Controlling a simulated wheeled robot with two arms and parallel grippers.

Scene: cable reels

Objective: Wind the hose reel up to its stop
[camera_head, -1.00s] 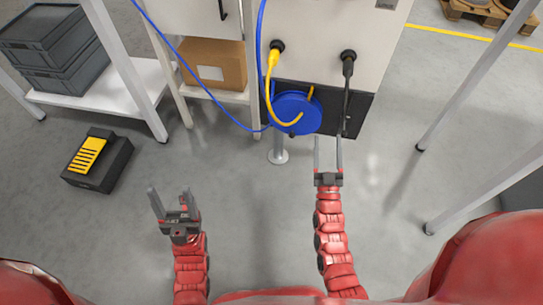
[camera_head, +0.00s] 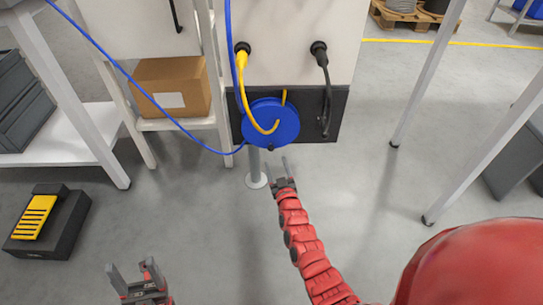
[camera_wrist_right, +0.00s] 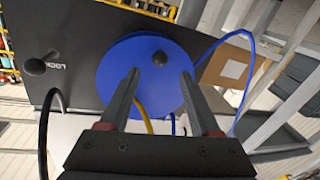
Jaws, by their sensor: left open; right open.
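The blue hose reel (camera_head: 272,124) is mounted on a post in front of a dark panel (camera_head: 318,112). A blue hose (camera_head: 165,117) runs from it up to the left, and a yellow cable (camera_head: 243,82) curves across its face. In the right wrist view the reel disc (camera_wrist_right: 115,75) fills the middle, with a dark knob (camera_wrist_right: 159,59) on its face. My right gripper (camera_head: 289,168) is open, just below and right of the reel; its fingers (camera_wrist_right: 160,92) flank the knob in the wrist picture, contact unclear. My left gripper (camera_head: 133,275) is open and empty, low over the floor.
A black-and-yellow box (camera_head: 48,222) lies on the floor at left. A cardboard box (camera_head: 172,88) sits on a shelf left of the reel. A black cable (camera_head: 325,85) hangs at right. White table legs (camera_head: 430,70) stand further right. The floor between is clear.

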